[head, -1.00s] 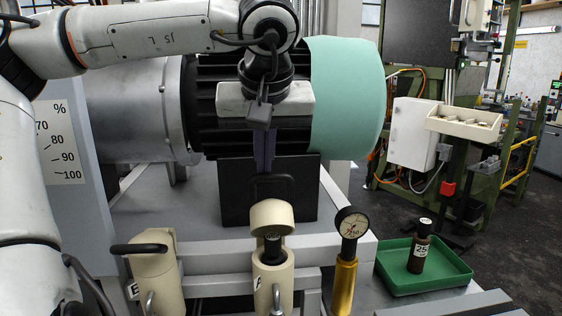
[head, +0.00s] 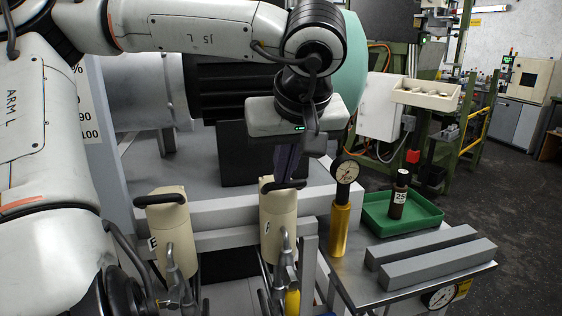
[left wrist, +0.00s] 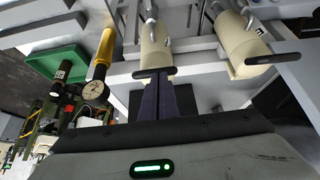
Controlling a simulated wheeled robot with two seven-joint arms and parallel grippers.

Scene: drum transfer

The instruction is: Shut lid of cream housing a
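Cream housing a (head: 279,222) stands on the bench front, right of a second cream housing. Its lid (head: 272,187), with a dark bar handle, now sits down on top and looks shut. The housing also shows in the left wrist view (left wrist: 155,50). My left gripper (head: 284,172) is just above and behind the lid, its dark fingers pointing down. In the left wrist view the fingers (left wrist: 161,84) lie side by side, shut, with tips close to the handle. I cannot tell if they touch it. My right gripper is in neither view now.
The second cream housing (head: 172,225) has its lid down. A brass post with a dial gauge (head: 340,225) stands close on the right. A green tray (head: 425,222) holds a dark labelled bottle (head: 399,195). Grey bars (head: 430,258) lie in front.

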